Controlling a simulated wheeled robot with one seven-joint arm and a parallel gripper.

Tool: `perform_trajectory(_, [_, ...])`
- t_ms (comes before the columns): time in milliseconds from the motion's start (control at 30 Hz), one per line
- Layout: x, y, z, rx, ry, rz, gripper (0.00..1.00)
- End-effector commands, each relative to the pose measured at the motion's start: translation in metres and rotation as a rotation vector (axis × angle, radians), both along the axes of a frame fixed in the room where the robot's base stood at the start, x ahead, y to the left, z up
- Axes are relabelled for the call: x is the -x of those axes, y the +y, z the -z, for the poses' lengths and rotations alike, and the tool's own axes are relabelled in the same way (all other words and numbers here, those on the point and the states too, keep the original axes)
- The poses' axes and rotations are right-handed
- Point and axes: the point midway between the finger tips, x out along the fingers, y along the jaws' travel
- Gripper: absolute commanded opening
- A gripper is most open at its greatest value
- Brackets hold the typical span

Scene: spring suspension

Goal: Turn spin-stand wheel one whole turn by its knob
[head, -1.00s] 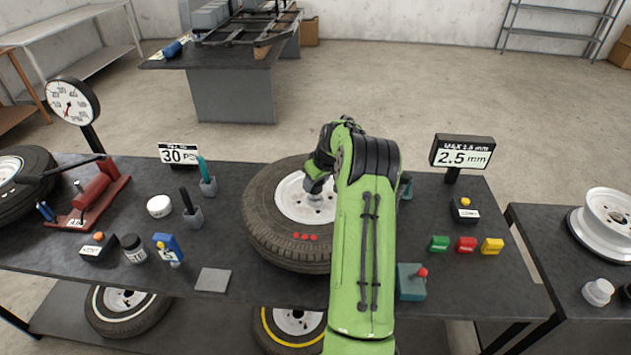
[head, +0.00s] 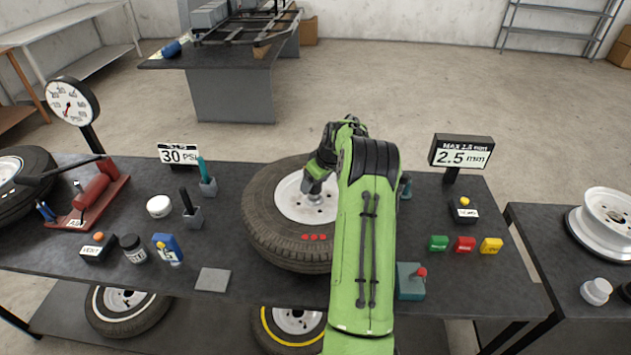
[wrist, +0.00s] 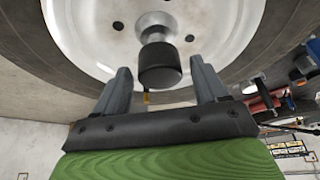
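The spin-stand wheel (head: 268,215) lies flat on the dark bench, a black tyre around a white rim (head: 292,202). My gripper (head: 313,190) is over the rim, partly hidden by my green arm. In the wrist view the white rim (wrist: 95,30) fills the top. A black round knob (wrist: 158,68) on a silver stem shows between the two spread fingers of my gripper (wrist: 160,75), with a narrow gap seen on each side. I cannot tell how deep the knob sits between them.
A 2.5 mm display (head: 461,155) stands behind right; a 30 PSI sign (head: 180,154) stands behind left. A teal box with a red knob (head: 411,282) is near right of my arm. Green, red and yellow blocks (head: 465,244) lie farther right. A grey pad (head: 213,280) lies front left.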

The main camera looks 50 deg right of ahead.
Motion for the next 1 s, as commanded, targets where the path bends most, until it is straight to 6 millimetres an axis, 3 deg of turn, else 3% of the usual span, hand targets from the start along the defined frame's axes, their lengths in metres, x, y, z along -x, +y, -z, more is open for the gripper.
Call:
perform_trajectory(367, [0.004,0.000,-0.008,0.001,0.001,0.001,0.75])
perform_trajectory(800, [0.048,0.000,-0.117,0.002,-0.001,0.002,0.75])
perform_trajectory(1000, [0.059,0.001,-0.143,0.000,0.000,0.000,0.75])
